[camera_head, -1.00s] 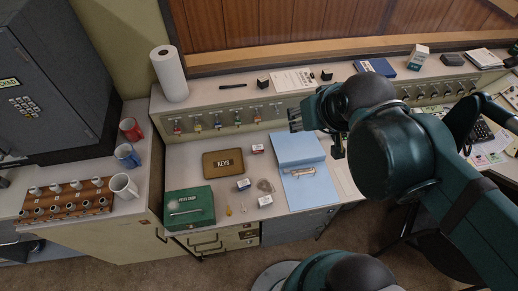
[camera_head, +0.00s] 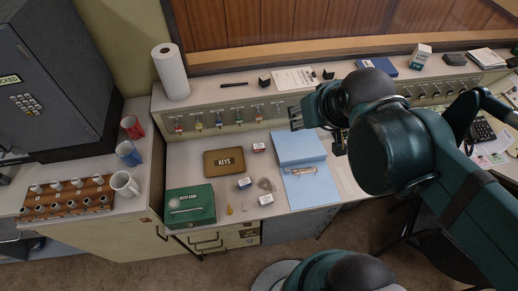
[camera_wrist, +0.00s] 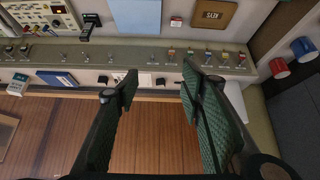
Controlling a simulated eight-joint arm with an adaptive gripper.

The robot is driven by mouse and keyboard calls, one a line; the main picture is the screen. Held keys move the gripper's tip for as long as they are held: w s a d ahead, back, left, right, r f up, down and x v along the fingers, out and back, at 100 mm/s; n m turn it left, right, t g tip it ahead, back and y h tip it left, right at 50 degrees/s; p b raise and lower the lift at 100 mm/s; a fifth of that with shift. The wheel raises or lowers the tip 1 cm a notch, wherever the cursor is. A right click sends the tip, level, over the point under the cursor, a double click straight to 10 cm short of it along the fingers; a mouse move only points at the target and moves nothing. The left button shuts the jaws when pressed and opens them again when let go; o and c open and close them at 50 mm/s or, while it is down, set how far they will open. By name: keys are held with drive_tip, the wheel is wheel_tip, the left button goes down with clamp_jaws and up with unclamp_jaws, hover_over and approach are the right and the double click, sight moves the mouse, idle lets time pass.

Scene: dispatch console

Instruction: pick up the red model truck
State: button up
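I cannot make out a red model truck for certain in either view. A small red-and-white block (camera_head: 259,147) lies on the desk between the brown keys box and the blue folder. It also shows in the wrist view (camera_wrist: 176,21), too small to tell what it is. My gripper (camera_wrist: 157,88) is open and empty, its two green-padded fingers well apart. In the wrist view it faces the back of the desk and the wood panelling, with the block beyond the fingers. In the head view my arm partly covers the desk's right side.
The brown keys box (camera_head: 224,161), green cash box (camera_head: 189,206), blue folder (camera_head: 299,149) and small boxes (camera_head: 244,183) lie on the desk. A paper roll (camera_head: 169,73) stands at the back left. Mugs (camera_head: 128,153) and a wooden rack (camera_head: 65,199) are at left. Bare desk shows around the keys box.

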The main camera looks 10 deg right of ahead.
drive_tip(key=w+a+f+n+g+b, duration=0.2)
drive_tip(key=w+f+n+b, duration=0.35)
drive_tip(key=w+f, duration=0.3)
drive_tip(key=n+g+b, duration=0.5)
drive_tip(key=n+b, duration=0.7)
drive_tip(key=b, duration=0.1)
hover_over(259, 146)
wheel_tip(259, 146, down, 34)
drive_tip(key=shift+s+d+f, duration=0.1)
drive_tip(key=shift+f, duration=0.6)
drive_tip(key=shift+f, duration=1.3)
drive_tip(key=shift+b, duration=0.3)
drive_tip(key=shift+f+b, duration=0.65)
drive_tip(key=shift+f, duration=1.95)
drive_tip(key=shift+c, duration=0.7)
